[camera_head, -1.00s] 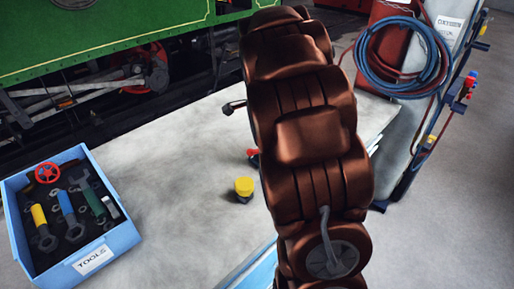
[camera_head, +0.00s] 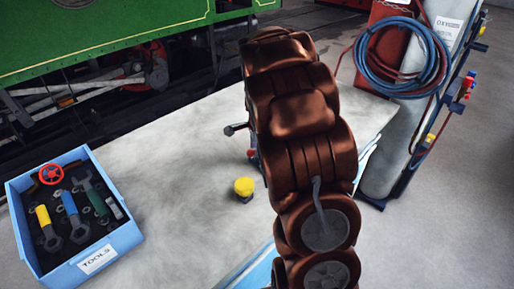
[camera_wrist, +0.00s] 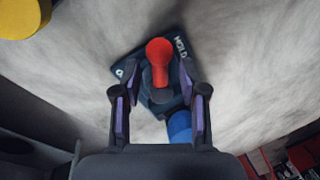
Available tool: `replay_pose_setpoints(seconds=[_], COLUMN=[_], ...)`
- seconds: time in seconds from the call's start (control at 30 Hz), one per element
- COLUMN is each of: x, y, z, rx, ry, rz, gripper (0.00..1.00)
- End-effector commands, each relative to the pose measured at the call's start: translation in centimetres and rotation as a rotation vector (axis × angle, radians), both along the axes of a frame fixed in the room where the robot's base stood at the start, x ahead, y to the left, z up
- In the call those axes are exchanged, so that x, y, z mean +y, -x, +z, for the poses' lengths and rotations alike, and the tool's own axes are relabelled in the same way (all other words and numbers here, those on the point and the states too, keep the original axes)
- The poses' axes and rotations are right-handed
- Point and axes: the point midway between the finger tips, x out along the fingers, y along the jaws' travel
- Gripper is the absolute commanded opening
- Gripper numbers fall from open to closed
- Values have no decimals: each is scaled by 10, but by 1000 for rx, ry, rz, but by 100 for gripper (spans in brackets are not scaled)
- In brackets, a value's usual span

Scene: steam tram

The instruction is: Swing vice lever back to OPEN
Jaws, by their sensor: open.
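The vice lever shows in the wrist view as a red knob (camera_wrist: 159,52) on a short red stem. It stands on a dark plate (camera_wrist: 126,66) with white lettering; "HOLD" seems to read at its right, and the left lettering is mostly hidden. A blue round part (camera_wrist: 179,127) lies just below it. My gripper (camera_wrist: 159,80) is open, one finger on each side of the lever, and I see gaps at both sides. In the head view only a bit of red (camera_head: 252,153) shows beside my arm, which hides the gripper and most of the vice.
A yellow knob on a dark base (camera_head: 244,187) stands on the grey bench (camera_head: 180,150). A blue tool box (camera_head: 118,243) sits at the left. A gas cylinder with coiled blue hoses (camera_head: 403,58) stands at the right, and a green tram (camera_head: 110,35) is behind.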

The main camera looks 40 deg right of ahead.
Motion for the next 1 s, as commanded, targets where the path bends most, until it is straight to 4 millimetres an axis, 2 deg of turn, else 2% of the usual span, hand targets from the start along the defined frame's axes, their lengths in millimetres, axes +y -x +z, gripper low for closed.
replay_pose_setpoints(seconds=[0.07, 0.43, 0.77, 1.0], x=[0, 0, 1, 2], y=[0, 0, 0, 2], z=[0, 0, -1, -3], rx=[0, 1, 1, -2], ry=[0, 0, -1, -2], rz=[0, 0, 9, 87], gripper=[38, 0, 0, 0])
